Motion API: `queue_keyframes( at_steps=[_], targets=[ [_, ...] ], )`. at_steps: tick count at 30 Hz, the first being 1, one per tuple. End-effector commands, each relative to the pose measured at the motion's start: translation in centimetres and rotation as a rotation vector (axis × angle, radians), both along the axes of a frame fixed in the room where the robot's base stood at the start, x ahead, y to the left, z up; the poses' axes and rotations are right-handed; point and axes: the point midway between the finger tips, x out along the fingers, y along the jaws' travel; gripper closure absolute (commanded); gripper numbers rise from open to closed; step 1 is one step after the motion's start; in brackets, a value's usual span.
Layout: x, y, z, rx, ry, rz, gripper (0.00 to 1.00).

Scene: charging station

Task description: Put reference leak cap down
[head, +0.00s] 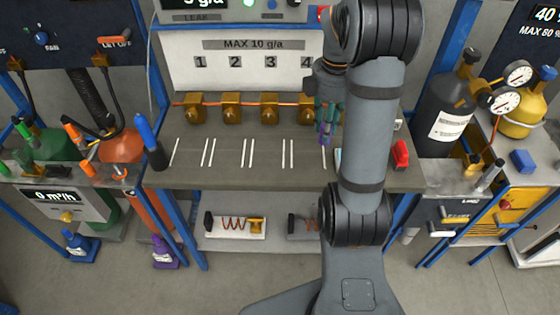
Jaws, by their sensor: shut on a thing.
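My gripper (327,132) is at the right part of the grey bench, just left of my arm's upright link and close to the rightmost visible brass fitting (307,107). Its fingers look greenish and purple and are small in this view. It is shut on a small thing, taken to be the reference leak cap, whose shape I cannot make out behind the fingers. I cannot tell whether the held thing touches the bench. The grey bench top (225,172) has pairs of white lines in front of the row of brass fittings.
A white panel (240,75) marked "MAX 10 g/a" stands behind the fittings. A blue-and-black tool (150,142) stands at the bench's left end, and a red object (401,154) at its right. A dark cylinder with gauges (450,105) is further right. The bench's front middle is clear.

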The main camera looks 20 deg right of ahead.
Motion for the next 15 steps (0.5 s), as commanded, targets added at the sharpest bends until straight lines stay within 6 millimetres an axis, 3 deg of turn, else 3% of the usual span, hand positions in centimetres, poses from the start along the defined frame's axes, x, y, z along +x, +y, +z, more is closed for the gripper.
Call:
queue_keyframes(
  at_steps=[3,7,11,15],
  targets=[
    [0.2,-3.9,-2.3,0.002,0.0,0.2,0.94],
    [0.1,-6.6,-3.6,0.003,-0.001,0.357,0.94],
    [0.2,-7.6,-4.2,0.002,-0.002,0.439,0.94],
    [1.5,-6.5,-5.4,0.004,-0.001,0.466,0.95]
  ],
)
